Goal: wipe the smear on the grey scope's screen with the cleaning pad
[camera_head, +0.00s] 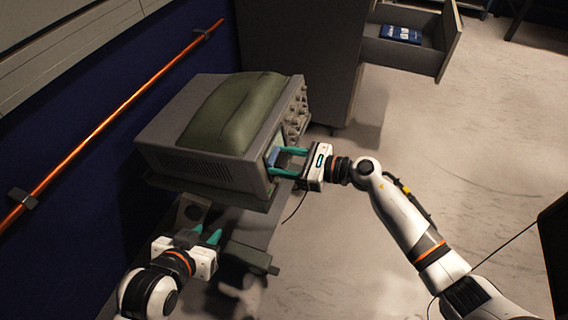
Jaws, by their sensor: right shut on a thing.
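The grey scope (215,165) sits on a stand with its front, with knobs and screen, facing right. The screen (277,143) shows only as a narrow, steeply angled strip; I cannot make out the smear.
A green soft cover (236,108) lies on the scope. An open drawer (405,55) with a blue item (401,34) juts from a grey cabinet (295,45) behind. An orange rail (110,120) runs along the left wall.

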